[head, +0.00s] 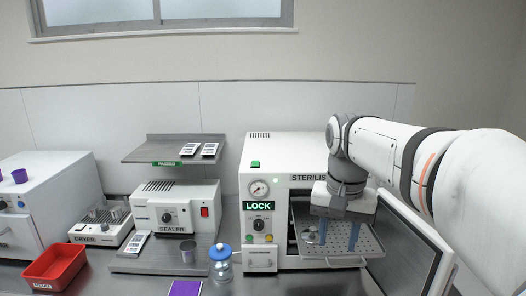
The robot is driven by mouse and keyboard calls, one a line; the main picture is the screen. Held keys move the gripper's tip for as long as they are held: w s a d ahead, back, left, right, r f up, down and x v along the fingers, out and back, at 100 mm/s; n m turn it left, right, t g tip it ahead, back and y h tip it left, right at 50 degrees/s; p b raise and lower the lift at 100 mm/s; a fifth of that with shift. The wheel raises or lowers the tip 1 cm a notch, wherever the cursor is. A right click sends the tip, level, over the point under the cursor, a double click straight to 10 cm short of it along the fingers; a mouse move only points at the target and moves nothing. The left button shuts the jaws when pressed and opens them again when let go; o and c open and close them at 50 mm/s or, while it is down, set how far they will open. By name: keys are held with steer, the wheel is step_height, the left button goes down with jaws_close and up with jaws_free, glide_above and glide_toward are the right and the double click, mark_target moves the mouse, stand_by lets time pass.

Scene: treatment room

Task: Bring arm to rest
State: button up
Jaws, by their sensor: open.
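My arm reaches in from the right, and my gripper (338,234) points down in front of the open steriliser (275,160). Its two blue fingers are apart, over or at the perforated metal tray (350,258) that sticks out of the chamber. Whether the fingertips touch the tray I cannot tell. A small shiny item (310,238) lies on the tray just left of the fingers. Nothing shows between the fingers. The wrist hides part of the chamber.
The steriliser door (412,250) stands open at the right, close beside the tray and under my arm. A sealer (177,207), a dryer (100,225), a red bin (55,266) and a blue-lidded jar (221,265) stand to the left. A shelf (172,150) overhangs the sealer.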

steer(key=s+f+n+t+b, duration=0.1)
steer(key=s+f+n+t, duration=0.2)
steer(key=s+f, duration=0.9)
steer(key=shift+s+d+n, duration=0.2)
steer(key=shift+s+n, duration=0.05)
steer(key=shift+n, duration=0.25)
